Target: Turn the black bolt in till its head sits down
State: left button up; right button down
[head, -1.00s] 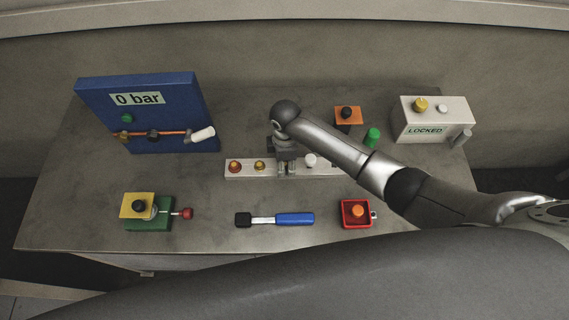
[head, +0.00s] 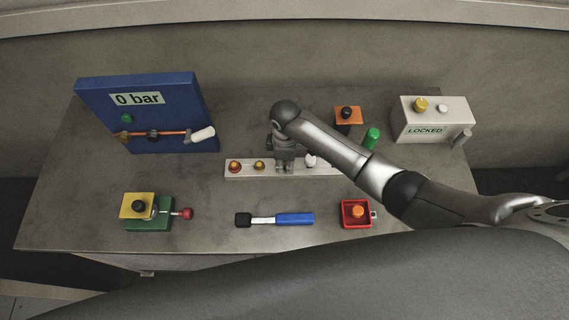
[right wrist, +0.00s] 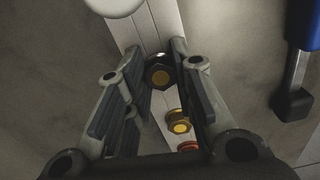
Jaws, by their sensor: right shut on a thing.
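The black bolt (right wrist: 159,75) shows in the right wrist view as a dark hex head with a yellowish centre, on the pale bar (right wrist: 158,25). My right gripper (right wrist: 162,62) is shut on it, with one finger on each side. I cannot tell whether the head touches the bar. My left gripper is not in view.
On the bar, a yellow-topped bolt (head: 259,166) and a red-orange one (head: 235,167) stand left of the gripper, a white knob (head: 310,160) right. A blue-handled tool (head: 294,219) and a red tray (head: 345,222) lie in front. A blue panel (head: 175,105) stands back left.

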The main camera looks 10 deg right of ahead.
jog(key=m, duration=0.5)
jog(key=shift+s+a, duration=0.1)
jog(key=shift+m, duration=1.6)
jog(key=m, duration=0.8)
jog(key=shift+a+m, duration=0.15)
jog(key=shift+m, duration=0.85)
jog(key=m, duration=0.5)
jog(key=shift+f, duration=0.1)
